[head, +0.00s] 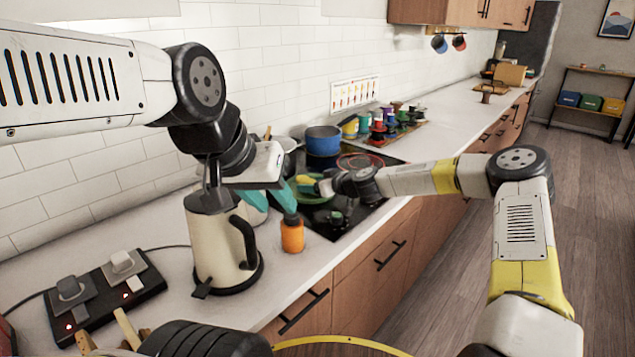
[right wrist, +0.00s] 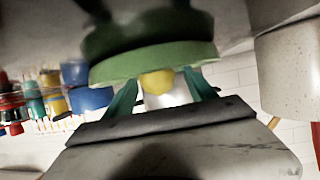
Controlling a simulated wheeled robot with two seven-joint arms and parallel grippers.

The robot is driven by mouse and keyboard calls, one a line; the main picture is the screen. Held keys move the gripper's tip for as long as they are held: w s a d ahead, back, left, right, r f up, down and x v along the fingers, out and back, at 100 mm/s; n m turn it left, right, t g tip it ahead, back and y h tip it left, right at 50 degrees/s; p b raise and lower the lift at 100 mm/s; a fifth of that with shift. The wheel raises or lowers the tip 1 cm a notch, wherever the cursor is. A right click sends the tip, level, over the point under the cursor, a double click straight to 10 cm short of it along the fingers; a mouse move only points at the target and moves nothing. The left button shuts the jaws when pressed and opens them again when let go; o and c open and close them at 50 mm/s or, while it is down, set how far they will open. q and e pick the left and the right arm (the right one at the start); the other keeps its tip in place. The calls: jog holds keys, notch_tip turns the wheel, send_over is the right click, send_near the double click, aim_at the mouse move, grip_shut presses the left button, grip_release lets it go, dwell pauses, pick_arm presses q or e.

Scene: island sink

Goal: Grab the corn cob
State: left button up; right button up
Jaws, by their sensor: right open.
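The corn cob (head: 305,179) is a small yellow shape at the green plate (head: 318,198) on the dark cooktop. In the right wrist view the cob (right wrist: 158,83) shows end-on as a yellow shape against the green plate (right wrist: 150,64). My right gripper (right wrist: 160,95) is open, with one teal finger on each side of the cob and gaps between. In the head view the right gripper (head: 316,184) is small and partly hidden beside the plate. My left gripper (head: 270,199) has its teal fingers apart, empty, above the counter behind the orange bottle (head: 292,236).
A blue pot (head: 323,141) and several coloured spools or jars (head: 385,127) are beyond the plate. A power strip (head: 105,295) lies at left. The far counter (head: 455,115) has free room.

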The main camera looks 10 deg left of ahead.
jog(key=shift+w+a+f, duration=0.15)
jog(key=shift+a, duration=0.05)
grip_shut()
dwell(0.3)
